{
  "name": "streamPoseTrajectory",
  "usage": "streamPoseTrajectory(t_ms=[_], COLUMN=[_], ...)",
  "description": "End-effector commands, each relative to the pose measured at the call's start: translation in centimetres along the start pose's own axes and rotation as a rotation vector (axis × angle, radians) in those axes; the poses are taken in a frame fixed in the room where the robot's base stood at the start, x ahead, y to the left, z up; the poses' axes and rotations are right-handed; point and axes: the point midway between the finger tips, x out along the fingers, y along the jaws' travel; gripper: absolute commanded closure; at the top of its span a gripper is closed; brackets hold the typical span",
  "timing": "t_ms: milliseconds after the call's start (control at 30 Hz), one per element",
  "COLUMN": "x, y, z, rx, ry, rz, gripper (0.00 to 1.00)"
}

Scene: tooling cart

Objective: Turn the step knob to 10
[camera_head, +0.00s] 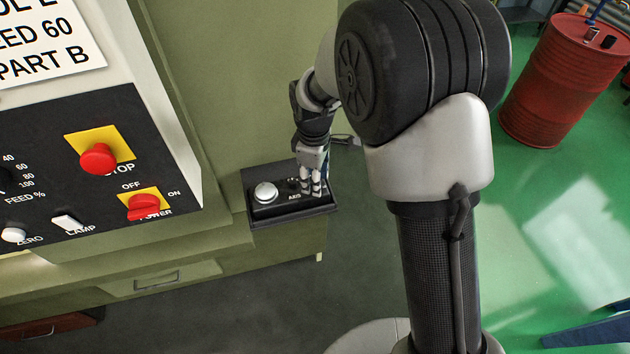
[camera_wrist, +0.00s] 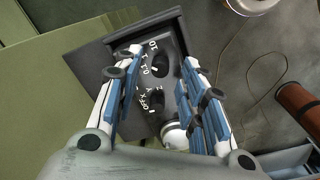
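The small black control box (camera_head: 262,211) stands out on a ledge beside the machine. In the wrist view its dark face (camera_wrist: 125,40) carries two black knobs. The upper knob (camera_wrist: 160,66), by the marks that seem to read 10, 1 and 0.1, appears to be the step knob; its pointer setting cannot be read. My gripper (camera_head: 313,188) is over the right end of the box. In the wrist view my gripper (camera_wrist: 163,62) is open, its fingers either side of the upper knob; contact cannot be told.
A silver round knob (camera_head: 265,192) is on the box's left part. The machine panel has a red stop button (camera_head: 98,158) and a red power switch (camera_head: 143,206). A red barrel (camera_head: 560,85) stands on the green floor at the right.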

Motion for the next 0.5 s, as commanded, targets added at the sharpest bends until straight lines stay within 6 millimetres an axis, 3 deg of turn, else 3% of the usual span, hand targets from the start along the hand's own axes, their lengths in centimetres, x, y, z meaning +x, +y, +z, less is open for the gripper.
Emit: streamPoseTrajectory(t_ms=[167, 500], x=[1.28, 1.4], y=[-0.01, 0.0], z=[0.02, 0.01], rx=[0.0, 0.0], ry=[0.0, 0.0], rz=[0.0, 0.0], gripper=[0.62, 0.66])
